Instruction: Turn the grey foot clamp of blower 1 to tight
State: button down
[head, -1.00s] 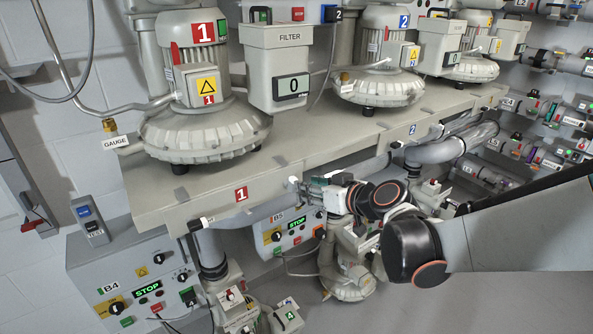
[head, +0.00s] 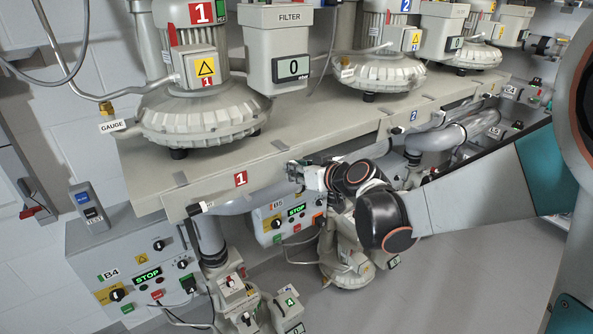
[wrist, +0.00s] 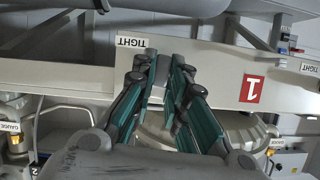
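Blower 1 (head: 200,118) stands on the beige shelf, marked by red 1 signs. A grey piece that looks like its foot clamp (wrist: 160,68) shows between my fingertips in the wrist view, at the shelf's front edge beside a TIGHT label (wrist: 130,42). My gripper (wrist: 161,78) has a finger on each side of this piece, with a gap between the teal pads; whether they touch it is unclear. In the head view my gripper (head: 300,174) is at the front edge, right of the red 1 sign (head: 241,179). My wrist hides much of the clamp there.
Another clamp with a white end (head: 202,208) sits at the shelf's left front corner. A filter box (head: 279,50) stands right of blower 1. Pipes and control box B5 (head: 283,219) lie below the shelf. The floor at lower right is open.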

dwell(0.4)
jog(key=shift+w+d+f+m+g+y+b, duration=0.2)
jog(key=shift+m+y+b, duration=1)
jog(key=shift+m, duration=0.85)
jog(key=shift+w+d+f+m+g+y+b, duration=0.15)
jog(key=shift+f+m+y+b, duration=0.2)
jog(key=shift+m+y+b, duration=1.3)
jog(key=shift+d+f+m+g+y+b, duration=0.1)
jog(key=shift+d+f+m+y+b, duration=0.55)
jog(key=shift+m, duration=1.85)
jog(key=shift+a+r+b, duration=0.35)
jog(key=shift+a+r, duration=0.05)
jog(key=shift+a, duration=0.05)
jog(key=c, duration=1.6)
grip_release()
jog(key=shift+d, duration=0.1)
